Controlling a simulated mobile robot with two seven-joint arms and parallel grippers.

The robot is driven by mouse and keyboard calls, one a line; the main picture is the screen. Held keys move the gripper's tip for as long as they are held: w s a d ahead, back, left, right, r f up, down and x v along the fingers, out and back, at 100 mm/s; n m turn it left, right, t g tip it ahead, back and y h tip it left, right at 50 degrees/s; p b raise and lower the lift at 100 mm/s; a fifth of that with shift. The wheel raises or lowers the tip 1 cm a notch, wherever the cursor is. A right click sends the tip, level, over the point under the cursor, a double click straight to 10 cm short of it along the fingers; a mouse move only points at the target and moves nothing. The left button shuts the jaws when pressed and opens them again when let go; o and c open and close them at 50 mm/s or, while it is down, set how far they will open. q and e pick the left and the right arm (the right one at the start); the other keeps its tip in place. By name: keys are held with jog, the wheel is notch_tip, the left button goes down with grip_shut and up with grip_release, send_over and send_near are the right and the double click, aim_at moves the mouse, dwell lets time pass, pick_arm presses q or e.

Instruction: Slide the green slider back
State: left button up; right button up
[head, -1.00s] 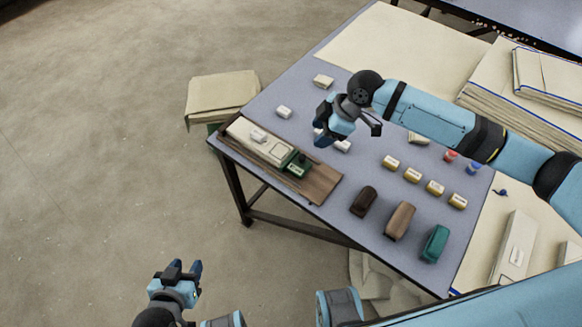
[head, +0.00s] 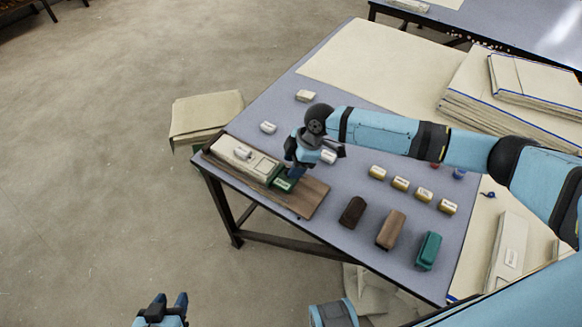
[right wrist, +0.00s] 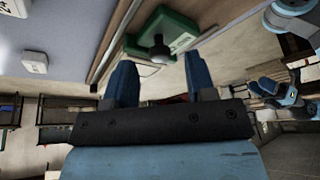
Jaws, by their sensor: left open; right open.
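The green slider (head: 283,183) sits on a wooden board (head: 308,197) near the table's left corner, at the end of a pale block. In the right wrist view the slider (right wrist: 177,32) is a green block with a dark round knob (right wrist: 159,48). My right gripper (head: 296,172) is over the slider in the head view and partly hides it. In the right wrist view my right gripper (right wrist: 159,80) is open, its two blue fingers apart, with the knob ahead of the gap between them. My left gripper (head: 166,304) is open and empty, low over the floor away from the table.
A pale block (head: 242,158) lies on the board beside the slider. Small white blocks (head: 268,127) lie behind. Several yellow-banded pieces (head: 400,184) and brown and teal blocks (head: 428,250) stand to the right.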

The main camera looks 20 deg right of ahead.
jog(key=shift+x, duration=0.8)
jog(key=shift+a+f, duration=0.1)
jog(key=shift+f, duration=0.05)
grip_shut()
jog(key=shift+s, duration=0.15)
jog(key=s+d+p, duration=0.4)
jog(key=s, duration=0.1)
jog(key=shift+s+d+p, duration=0.25)
jog(key=shift+d+p, duration=0.05)
jog(key=shift+d, duration=0.05)
jog(key=shift+s+d, duration=0.2)
jog(key=shift+s, duration=0.1)
jog(key=shift+s, duration=0.1)
